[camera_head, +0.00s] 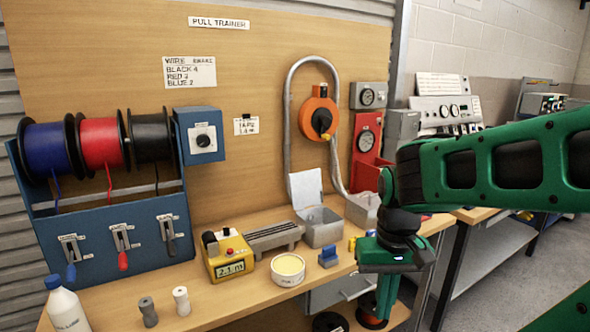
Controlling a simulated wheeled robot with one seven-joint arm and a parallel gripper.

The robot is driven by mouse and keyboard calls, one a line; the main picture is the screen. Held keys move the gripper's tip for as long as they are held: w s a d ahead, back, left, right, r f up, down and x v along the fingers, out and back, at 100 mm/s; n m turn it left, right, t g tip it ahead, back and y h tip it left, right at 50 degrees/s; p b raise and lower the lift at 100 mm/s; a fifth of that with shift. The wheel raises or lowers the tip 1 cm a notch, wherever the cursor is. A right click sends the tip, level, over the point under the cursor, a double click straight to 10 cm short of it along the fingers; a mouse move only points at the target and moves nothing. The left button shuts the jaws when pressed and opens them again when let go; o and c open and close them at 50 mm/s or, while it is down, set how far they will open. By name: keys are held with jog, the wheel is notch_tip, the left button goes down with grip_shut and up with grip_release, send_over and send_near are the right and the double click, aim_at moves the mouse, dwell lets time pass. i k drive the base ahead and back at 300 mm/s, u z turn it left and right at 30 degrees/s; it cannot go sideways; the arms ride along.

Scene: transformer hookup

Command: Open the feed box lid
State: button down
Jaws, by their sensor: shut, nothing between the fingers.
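A small grey box (321,236) stands on the bench below the left end of the bent conduit. It looks like the feed box, though no readable label confirms it. Its pale lid (306,189) stands raised at the back, tilted up against the conduit, so the box is open at the top. A second grey open box (361,212) stands to its right, under the conduit's other end. My gripper (384,308) points down in front of the bench's right front edge, right of and nearer than both boxes. Its green fingers are together and hold nothing.
A yellow meter (228,257), a round tub (288,269) and a blue block (328,257) stand on the bench before the boxes. Wire spools (100,143) are at left. An orange reel (318,117) hangs on the board. A drawer (335,291) is below the bench top.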

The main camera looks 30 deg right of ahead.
aim_at(306, 186)
jog(key=z, duration=0.05)
jog(key=i, duration=1)
jog(key=u, duration=0.1)
